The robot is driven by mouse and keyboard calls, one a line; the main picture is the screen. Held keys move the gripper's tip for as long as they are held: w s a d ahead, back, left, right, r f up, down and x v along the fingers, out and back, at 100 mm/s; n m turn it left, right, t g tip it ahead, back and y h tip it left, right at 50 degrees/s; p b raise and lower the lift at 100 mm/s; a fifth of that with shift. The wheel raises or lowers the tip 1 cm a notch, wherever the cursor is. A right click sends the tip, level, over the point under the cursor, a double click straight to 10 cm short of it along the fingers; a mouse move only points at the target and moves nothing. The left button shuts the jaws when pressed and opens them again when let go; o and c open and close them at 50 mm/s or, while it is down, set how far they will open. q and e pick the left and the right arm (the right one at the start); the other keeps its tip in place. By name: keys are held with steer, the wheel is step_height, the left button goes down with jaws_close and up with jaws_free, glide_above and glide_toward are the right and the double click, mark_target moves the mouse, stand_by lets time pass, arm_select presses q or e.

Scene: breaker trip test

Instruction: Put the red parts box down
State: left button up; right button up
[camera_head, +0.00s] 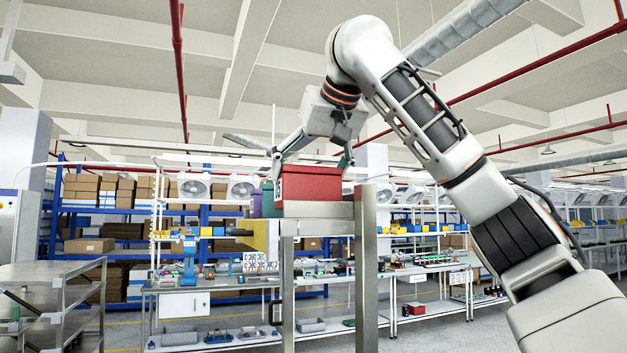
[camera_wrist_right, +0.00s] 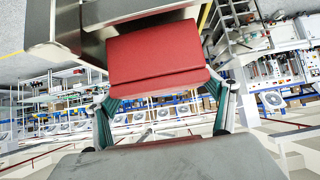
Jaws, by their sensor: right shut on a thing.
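The red parts box (camera_head: 310,186) is at the top of a tall metal stand (camera_head: 368,265). In the head view its underside meets the pale top edge of the stand; whether it rests there or is just above, I cannot tell. My right gripper (camera_head: 311,163) is shut on the box, one finger at each side. In the right wrist view the red box (camera_wrist_right: 155,55) fills the upper middle, with the fingers (camera_wrist_right: 163,103) along its two sides. My left gripper is not in view.
A teal and purple container (camera_head: 263,202) is beside the red box on the left. A yellow part (camera_head: 258,235) juts out below it. A metal cart (camera_head: 60,300) stands at lower left. Workbenches and blue shelves with cardboard boxes (camera_head: 90,245) are behind.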

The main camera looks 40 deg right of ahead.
steer(key=shift+d+f, duration=0.45)
steer(key=shift+f, duration=0.3)
steer(key=shift+w, duration=0.1)
steer(key=shift+a, duration=0.35)
steer(key=shift+d+f, duration=0.1)
steer(key=shift+f, duration=0.1)
steer(key=o, duration=1.4)
steer(key=shift+c, duration=0.2)
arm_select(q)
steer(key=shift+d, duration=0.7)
arm_select(e)
steer(key=shift+r, duration=0.1)
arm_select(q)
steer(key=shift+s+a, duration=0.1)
